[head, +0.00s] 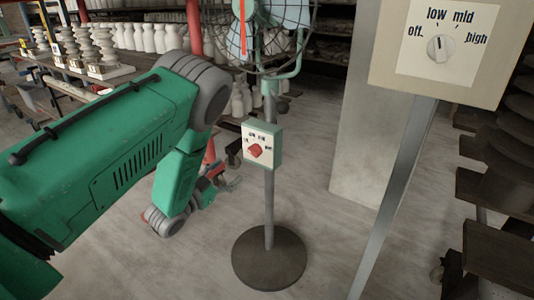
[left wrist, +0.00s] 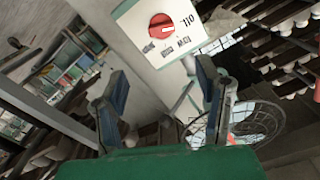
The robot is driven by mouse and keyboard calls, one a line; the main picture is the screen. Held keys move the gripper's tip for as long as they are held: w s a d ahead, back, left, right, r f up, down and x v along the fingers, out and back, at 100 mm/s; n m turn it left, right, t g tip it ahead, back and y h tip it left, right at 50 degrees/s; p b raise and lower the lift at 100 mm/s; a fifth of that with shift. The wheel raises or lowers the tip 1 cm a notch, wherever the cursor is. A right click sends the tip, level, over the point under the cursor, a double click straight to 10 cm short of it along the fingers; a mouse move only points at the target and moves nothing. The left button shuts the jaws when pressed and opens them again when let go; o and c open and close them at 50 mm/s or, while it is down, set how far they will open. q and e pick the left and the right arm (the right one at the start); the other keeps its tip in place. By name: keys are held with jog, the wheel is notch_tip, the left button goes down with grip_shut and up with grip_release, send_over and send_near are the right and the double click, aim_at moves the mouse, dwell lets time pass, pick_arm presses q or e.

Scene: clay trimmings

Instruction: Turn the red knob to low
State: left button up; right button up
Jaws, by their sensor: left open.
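The red knob (head: 255,150) is on a small white panel (head: 262,133) on the pole of a green standing fan. In the left wrist view the red knob (left wrist: 162,26) and its panel (left wrist: 145,12) appear upside down, with "off" at the knob's right. The knob's exact setting is too small to tell. My left gripper (head: 226,180) is left of the pole, a little below the panel. In the left wrist view its two fingers (left wrist: 162,70) are spread, with nothing between them, and the knob is beyond their tips, apart from them. My right gripper is not in view.
A second panel (head: 483,81) with a grey knob (head: 440,47) stands at the right on a post. The fan's round base (head: 268,257) rests on the floor. Shelves of white pottery are behind, and dark racks stand at the right edge.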

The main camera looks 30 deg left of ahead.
aim_at(252, 153)
pick_arm(q)
jog(key=w+b, duration=0.2)
jog(key=w, duration=0.4)
jog(key=w+b, duration=0.2)
jog(key=w, duration=0.4)
jog(key=shift+w+d+f, duration=0.2)
jog(key=shift+w, duration=0.05)
jog(key=shift+w+d+r, duration=0.1)
jog(key=shift+w, duration=0.2)
jog(key=c, duration=1.2)
